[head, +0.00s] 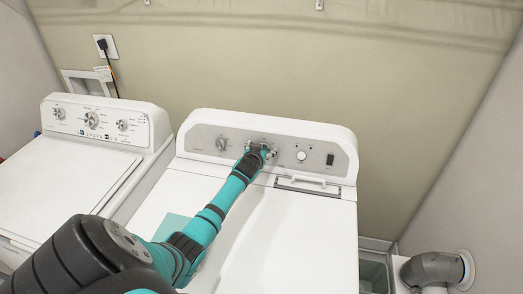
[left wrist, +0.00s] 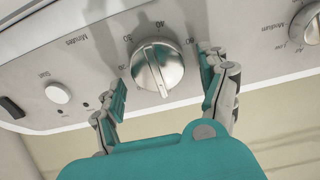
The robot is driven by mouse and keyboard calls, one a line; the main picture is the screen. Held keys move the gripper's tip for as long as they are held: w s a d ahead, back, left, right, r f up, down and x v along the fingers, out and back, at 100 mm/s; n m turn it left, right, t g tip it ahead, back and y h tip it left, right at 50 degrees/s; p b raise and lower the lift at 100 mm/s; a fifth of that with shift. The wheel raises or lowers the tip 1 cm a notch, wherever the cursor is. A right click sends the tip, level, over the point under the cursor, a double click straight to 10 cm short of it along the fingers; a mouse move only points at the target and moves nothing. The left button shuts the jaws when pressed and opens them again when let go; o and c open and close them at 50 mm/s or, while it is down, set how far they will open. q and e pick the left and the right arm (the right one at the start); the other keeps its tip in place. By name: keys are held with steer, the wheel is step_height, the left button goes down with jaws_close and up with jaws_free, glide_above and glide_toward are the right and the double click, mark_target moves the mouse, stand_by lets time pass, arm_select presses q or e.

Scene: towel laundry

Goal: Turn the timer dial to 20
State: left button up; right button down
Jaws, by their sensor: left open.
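The timer dial (left wrist: 157,67) is a round silver knob with a raised ridge, on the dryer's control panel. Printed numbers around it include 20 at its left and 40 above it in the left wrist view. The ridge runs nearly up and down, its upper end a little left of 40. Which end is the pointer I cannot tell for sure. My left gripper (left wrist: 164,74) is open, with one finger on each side of the dial and visible gaps to it. In the head view my left gripper (head: 262,150) covers most of the dial. My right gripper is not in view.
The dryer panel (head: 200,137) also carries a left knob (head: 222,144), a round white start button (head: 301,155) and a dark switch (head: 330,159). A white washer (head: 60,185) stands to the left. A grey duct (head: 432,269) is at lower right.

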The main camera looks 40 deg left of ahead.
arm_select(q)
steer(key=shift+c, duration=1.8)
steer(key=c, duration=0.8)
steer(key=shift+o, duration=0.2)
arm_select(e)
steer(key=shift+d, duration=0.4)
